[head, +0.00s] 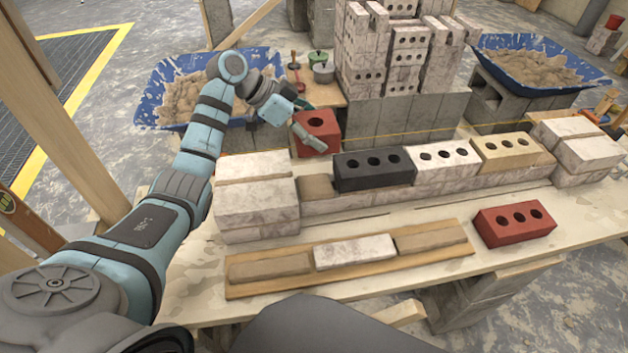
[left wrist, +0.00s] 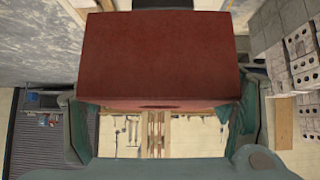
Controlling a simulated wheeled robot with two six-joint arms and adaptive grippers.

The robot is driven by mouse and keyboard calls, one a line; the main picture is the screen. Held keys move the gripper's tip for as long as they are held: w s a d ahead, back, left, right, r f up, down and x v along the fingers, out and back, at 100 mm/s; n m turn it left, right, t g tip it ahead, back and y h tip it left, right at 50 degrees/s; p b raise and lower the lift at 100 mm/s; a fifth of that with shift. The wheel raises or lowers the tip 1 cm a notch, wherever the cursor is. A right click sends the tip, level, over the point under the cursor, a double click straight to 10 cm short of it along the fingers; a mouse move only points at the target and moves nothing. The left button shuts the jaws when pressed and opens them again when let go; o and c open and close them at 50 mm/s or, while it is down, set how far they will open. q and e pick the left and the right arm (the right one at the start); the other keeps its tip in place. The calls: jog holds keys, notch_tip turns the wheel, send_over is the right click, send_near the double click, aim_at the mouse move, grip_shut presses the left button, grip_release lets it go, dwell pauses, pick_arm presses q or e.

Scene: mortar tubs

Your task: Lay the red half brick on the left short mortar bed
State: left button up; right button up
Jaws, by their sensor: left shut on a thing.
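The red half brick (head: 318,126) is held up in the air behind the left part of the low brick wall; one hole shows. It fills the upper middle of the left wrist view (left wrist: 160,58). My left gripper (head: 311,137) is shut on it, with a finger on either side in the left wrist view. A short brown mortar bed (head: 317,188) lies on the wall between the left white block stack and the black brick (head: 372,168). The brick is above and behind this bed, apart from it. My right gripper is out of view.
A white brick (head: 440,157) and a yellow brick (head: 506,149) continue the course. White blocks (head: 256,200) stand at the left end. A full red brick (head: 514,226) lies front right. A plank holds longer mortar strips (head: 268,265). Mortar tubs (head: 150,92) and stacked bricks stand behind.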

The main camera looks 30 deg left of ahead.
pick_arm(q)
jog(key=b, duration=0.2)
send_over(314, 184)
notch_tip(314, 184, down, 10)
jog(key=shift+w+f, duration=0.1)
jog(key=shift+w, duration=0.05)
notch_tip(314, 184, down, 4)
jog(key=shift+f+b, duration=0.2)
jog(key=shift+b, duration=0.5)
jog(key=o, duration=1.7)
jog(key=shift+o, duration=1.3)
